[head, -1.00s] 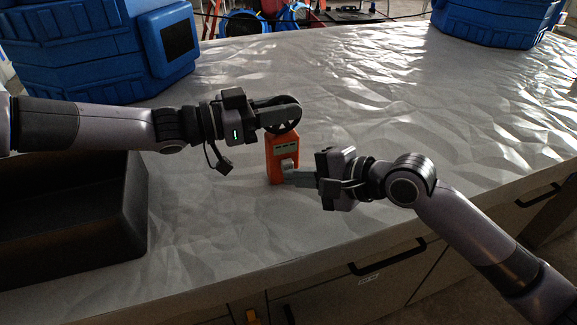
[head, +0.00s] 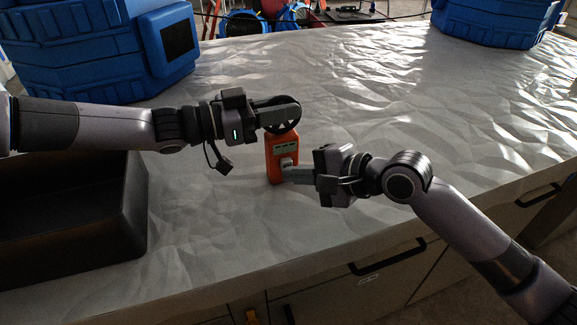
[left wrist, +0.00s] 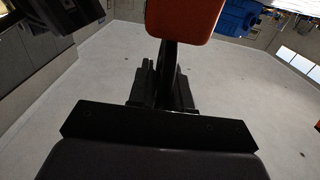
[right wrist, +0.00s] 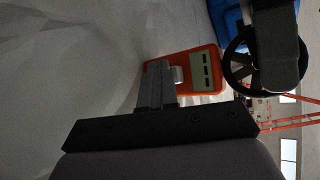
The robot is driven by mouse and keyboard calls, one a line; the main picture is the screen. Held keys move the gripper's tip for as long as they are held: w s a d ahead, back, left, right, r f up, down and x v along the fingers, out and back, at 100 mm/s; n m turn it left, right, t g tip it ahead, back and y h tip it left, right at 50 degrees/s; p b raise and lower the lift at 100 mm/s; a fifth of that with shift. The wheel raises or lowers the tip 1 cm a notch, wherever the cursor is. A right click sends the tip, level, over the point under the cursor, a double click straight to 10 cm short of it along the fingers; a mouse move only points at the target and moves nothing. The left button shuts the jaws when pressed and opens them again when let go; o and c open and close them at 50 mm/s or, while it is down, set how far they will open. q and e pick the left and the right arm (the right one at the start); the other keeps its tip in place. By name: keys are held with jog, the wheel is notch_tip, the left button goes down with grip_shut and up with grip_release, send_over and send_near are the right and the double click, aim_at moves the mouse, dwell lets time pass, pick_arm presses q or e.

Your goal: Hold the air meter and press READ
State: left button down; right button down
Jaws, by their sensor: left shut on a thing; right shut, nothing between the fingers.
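The orange air meter (head: 275,165) is upright in the middle of the head view, with a pale face panel and dark display bars. It also shows in the right wrist view (right wrist: 207,50) and partly in the left wrist view (left wrist: 184,18). My left gripper (head: 284,125) is shut on the meter's top end. My right gripper (head: 287,174) is shut and empty, with its fingertips at the lower front of the meter. In the right wrist view its tips (right wrist: 176,75) overlap the meter's face; I cannot tell whether they touch. The READ lettering is too small to make out.
A black open bin (head: 135,215) stands at the left front. A large blue case (head: 90,50) is at the back left and another blue case (head: 490,20) at the back right. The wrinkled pale tabletop (head: 420,110) is clear to the right. Drawers with handles lie below the front edge.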

jog(key=shift+w, duration=0.15)
pick_arm(q)
jog(key=shift+s+d, duration=0.1)
pick_arm(e)
jog(key=shift+s+d, duration=0.3)
jog(key=shift+s, duration=0.6)
jog(key=shift+s+d, duration=0.25)
jog(key=shift+s, duration=0.55)
jog(key=shift+s+d, duration=0.25)
jog(key=shift+s, duration=0.55)
jog(key=shift+s+d, duration=0.25)
jog(key=shift+s, duration=0.55)
pick_arm(q)
jog(key=c, duration=1)
grip_release()
jog(key=shift+o, duration=0.2)
